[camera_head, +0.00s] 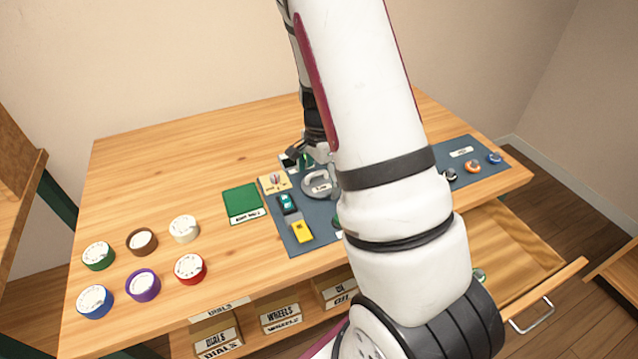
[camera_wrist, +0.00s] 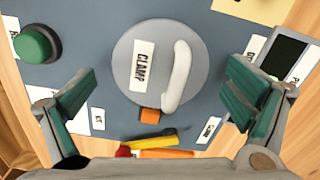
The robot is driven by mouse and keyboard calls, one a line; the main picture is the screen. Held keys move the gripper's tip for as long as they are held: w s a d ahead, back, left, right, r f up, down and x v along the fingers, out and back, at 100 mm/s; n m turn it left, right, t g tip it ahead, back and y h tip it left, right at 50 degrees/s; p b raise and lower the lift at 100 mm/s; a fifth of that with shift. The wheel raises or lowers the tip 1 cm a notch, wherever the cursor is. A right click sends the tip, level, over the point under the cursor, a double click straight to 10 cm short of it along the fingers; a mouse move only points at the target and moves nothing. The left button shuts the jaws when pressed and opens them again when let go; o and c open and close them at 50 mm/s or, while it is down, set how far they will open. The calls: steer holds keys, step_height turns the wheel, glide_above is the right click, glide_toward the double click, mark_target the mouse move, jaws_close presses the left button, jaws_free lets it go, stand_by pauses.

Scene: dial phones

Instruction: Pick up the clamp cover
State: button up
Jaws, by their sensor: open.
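The clamp cover (camera_wrist: 137,92) is a round grey disc with a white curved handle and a label reading CLAMP. It lies on a dark blue-grey mat (camera_wrist: 88,18) and fills the upper middle of the wrist view. In the head view the cover (camera_head: 311,192) is partly hidden by my arm. My gripper (camera_wrist: 160,80) is open and empty, with one green-padded finger on each side of the cover. The fingers appear apart from it; their height above the mat is hard to tell. In the head view my gripper (camera_head: 312,158) is over the mat's far part.
A green knob (camera_wrist: 36,45) is left of the cover. An orange block (camera_wrist: 150,115) and a yellow piece (camera_wrist: 152,143) lie just below it. A dark-screened device (camera_wrist: 284,54) is at right. Several coloured dials (camera_head: 142,285) stand left on the table. A drawer (camera_head: 520,250) is open at right.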

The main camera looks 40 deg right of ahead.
steer(key=c, duration=1.2)
steer(key=shift+c, duration=0.2)
steer(key=shift+r, duration=0.15)
